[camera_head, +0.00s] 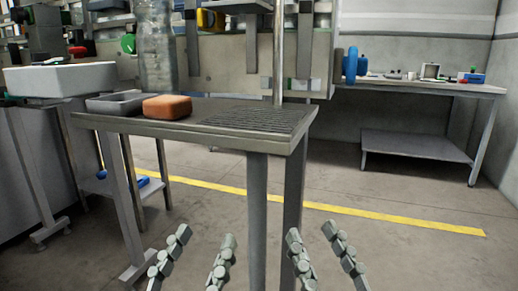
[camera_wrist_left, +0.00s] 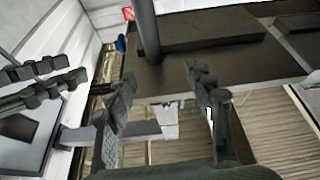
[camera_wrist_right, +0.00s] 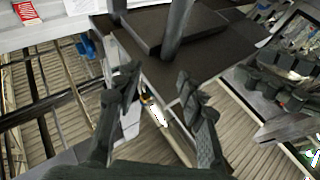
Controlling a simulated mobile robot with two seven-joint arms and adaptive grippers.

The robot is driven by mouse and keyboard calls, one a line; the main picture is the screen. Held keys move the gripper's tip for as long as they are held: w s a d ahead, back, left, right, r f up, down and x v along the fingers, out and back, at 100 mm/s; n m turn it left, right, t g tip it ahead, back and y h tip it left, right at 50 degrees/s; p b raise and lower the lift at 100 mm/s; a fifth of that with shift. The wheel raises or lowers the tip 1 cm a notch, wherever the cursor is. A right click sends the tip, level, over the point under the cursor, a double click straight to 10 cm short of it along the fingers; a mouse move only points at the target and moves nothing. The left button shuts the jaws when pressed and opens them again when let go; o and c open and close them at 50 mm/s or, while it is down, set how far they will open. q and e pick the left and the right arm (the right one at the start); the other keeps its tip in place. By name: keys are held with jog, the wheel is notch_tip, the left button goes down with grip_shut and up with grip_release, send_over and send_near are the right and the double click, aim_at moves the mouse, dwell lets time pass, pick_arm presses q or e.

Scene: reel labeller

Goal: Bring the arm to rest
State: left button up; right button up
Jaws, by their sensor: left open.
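My left gripper (camera_head: 206,237) hangs low in front of the small work table (camera_head: 190,131), its two fingers spread with nothing between them. My right gripper (camera_head: 311,233) is beside it to the right at about the same height, also spread and empty. Both are in free air, apart from the table. The left wrist view shows the left fingers (camera_wrist_left: 160,88) parted, with the floor and table behind. The right wrist view shows the right fingers (camera_wrist_right: 157,88) parted and empty. The arms behind the grippers are out of the head view.
On the table lie an orange-brown block (camera_head: 167,107), a grey tray (camera_head: 115,103) and a ribbed dark plate (camera_head: 255,119). A white box (camera_head: 60,79) stands at the left. A side bench (camera_head: 430,87) with small items is at the right. The floor (camera_head: 400,260) at right is clear.

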pick_arm(q)
jog(key=w+a+f+g+y+p, duration=0.25)
jog(key=f+g, duration=0.25)
jog(key=f, duration=0.5)
jog(key=w+a+f+g+y+p, duration=0.1)
jog(key=a+f+g+y+p, duration=0.25)
jog(key=f, duration=0.75)
pick_arm(e)
jog(key=w+d+f+g+h, duration=0.2)
jog(key=d+f+g+h, duration=0.15)
jog(key=f, duration=0.75)
jog(key=w+d+f+g+h, duration=0.1)
jog(key=d+f+g+h, duration=0.3)
jog(key=f, duration=0.6)
pick_arm(q)
jog(key=s+a+f+n+g+y+p, duration=0.1)
jog(key=s+a+f+g+p, duration=0.4)
jog(key=s+a+f+g, duration=0.5)
jog(key=s+a+f+y, duration=0.1)
jog(key=s+a+f, duration=0.2)
jog(key=f, duration=0.1)
jog(key=shift+s+y, duration=0.35)
jog(key=shift+y, duration=0.05)
pick_arm(e)
jog(key=s+d+f+m+g+h, duration=0.1)
jog(key=s+d+f+g, duration=1)
jog(key=s+f, duration=0.2)
jog(key=shift+d+f+m+h, duration=0.25)
jog(key=shift+f+m+h, duration=0.15)
jog(key=shift+f, duration=0.4)
